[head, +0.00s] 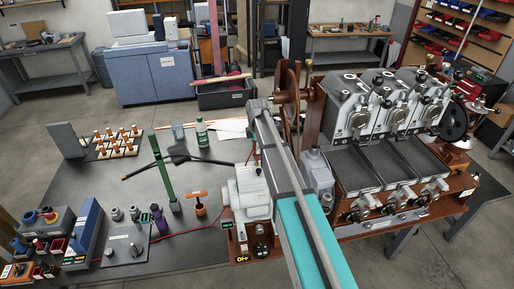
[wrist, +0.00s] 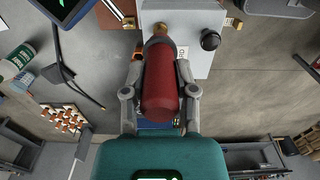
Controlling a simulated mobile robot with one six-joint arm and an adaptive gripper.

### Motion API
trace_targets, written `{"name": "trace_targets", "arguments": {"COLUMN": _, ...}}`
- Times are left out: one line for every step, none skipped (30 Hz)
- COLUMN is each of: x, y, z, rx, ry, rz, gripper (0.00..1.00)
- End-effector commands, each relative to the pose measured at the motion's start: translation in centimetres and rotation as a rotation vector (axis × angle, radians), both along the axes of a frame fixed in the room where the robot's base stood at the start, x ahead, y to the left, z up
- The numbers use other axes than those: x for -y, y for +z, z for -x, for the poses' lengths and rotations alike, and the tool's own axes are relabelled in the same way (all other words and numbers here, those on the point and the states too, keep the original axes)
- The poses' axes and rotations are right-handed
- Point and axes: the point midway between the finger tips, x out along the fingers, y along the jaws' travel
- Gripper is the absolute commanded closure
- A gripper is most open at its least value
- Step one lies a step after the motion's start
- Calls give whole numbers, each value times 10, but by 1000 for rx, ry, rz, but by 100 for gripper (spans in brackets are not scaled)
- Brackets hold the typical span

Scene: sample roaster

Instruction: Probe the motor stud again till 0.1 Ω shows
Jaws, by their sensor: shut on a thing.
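In the wrist view my gripper (wrist: 160,74) is shut around a red cylindrical probe handle (wrist: 161,92), one grey finger on each side. In the head view the pale motor housing (head: 249,193) stands left of my arm, which hides the gripper. A small green-lit display (head: 227,223) is beside it; its reading is too small to make out.
A black knob (wrist: 210,40) sticks up near the probe. The sample roaster (head: 385,150) fills the right side. A red cable (head: 180,236) crosses the bench front.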

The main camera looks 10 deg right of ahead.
Motion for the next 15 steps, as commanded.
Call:
{"name": "trace_targets", "arguments": {"x": 0, "y": 0, "z": 0, "rx": 0, "ry": 0, "rz": 0, "gripper": 100}}
{"name": "trace_targets", "arguments": {"x": 0, "y": 1, "z": 0, "rx": 0, "ry": 0, "rz": 0, "gripper": 100}}
{"name": "trace_targets", "arguments": {"x": 0, "y": 1, "z": 0, "rx": 0, "ry": 0, "rz": 0, "gripper": 100}}
{"name": "trace_targets", "arguments": {"x": 0, "y": 2, "z": 0, "rx": 0, "ry": 0, "rz": 0, "gripper": 100}}
{"name": "trace_targets", "arguments": {"x": 0, "y": 3, "z": 0, "rx": 0, "ry": 0, "rz": 0, "gripper": 100}}
{"name": "trace_targets", "arguments": {"x": 0, "y": 5, "z": 0, "rx": 0, "ry": 0, "rz": 0, "gripper": 100}}
{"name": "trace_targets", "arguments": {"x": 0, "y": 7, "z": 0, "rx": 0, "ry": 0, "rz": 0, "gripper": 100}}
{"name": "trace_targets", "arguments": {"x": 0, "y": 9, "z": 0, "rx": 0, "ry": 0, "rz": 0, "gripper": 100}}
{"name": "trace_targets", "arguments": {"x": 0, "y": 11, "z": 0, "rx": 0, "ry": 0, "rz": 0, "gripper": 100}}
{"name": "trace_targets", "arguments": {"x": 0, "y": 13, "z": 0, "rx": 0, "ry": 0, "rz": 0, "gripper": 100}}
{"name": "trace_targets", "arguments": {"x": 0, "y": 15, "z": 0, "rx": 0, "ry": 0, "rz": 0, "gripper": 100}}
{"name": "trace_targets", "arguments": {"x": 0, "y": 17, "z": 0, "rx": 0, "ry": 0, "rz": 0, "gripper": 100}}
{"name": "trace_targets", "arguments": {"x": 0, "y": 19, "z": 0, "rx": 0, "ry": 0, "rz": 0, "gripper": 100}}
{"name": "trace_targets", "arguments": {"x": 0, "y": 21, "z": 0, "rx": 0, "ry": 0, "rz": 0, "gripper": 100}}
{"name": "trace_targets", "arguments": {"x": 0, "y": 23, "z": 0, "rx": 0, "ry": 0, "rz": 0, "gripper": 100}}
